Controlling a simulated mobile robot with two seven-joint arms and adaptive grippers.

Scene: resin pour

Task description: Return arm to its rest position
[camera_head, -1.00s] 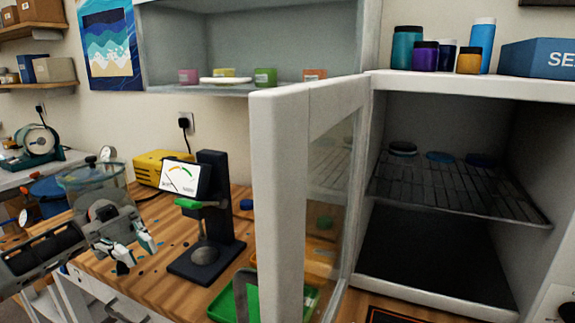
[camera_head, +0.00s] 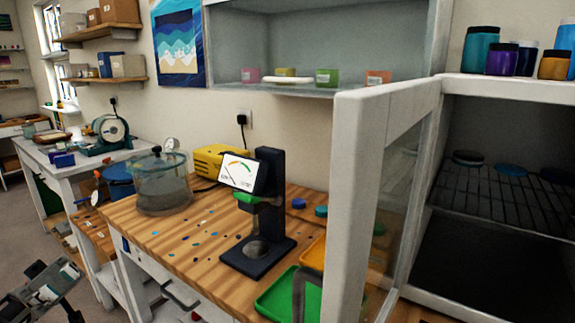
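My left gripper (camera_head: 58,292) is low at the left edge of the head view, beside and below the wooden workbench (camera_head: 150,226) and apart from it. No object shows in it. Its fingers are small and partly cut off, so I cannot tell whether they are open or shut. My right gripper is not in view.
The open white cabinet door (camera_head: 350,200) stands upright right of the bench. A black stand with a gauge (camera_head: 258,245), a clear lidded pot (camera_head: 162,185), a yellow box (camera_head: 215,160) and a green tray (camera_head: 275,300) are on the bench. Floor (camera_head: 25,235) shows at left.

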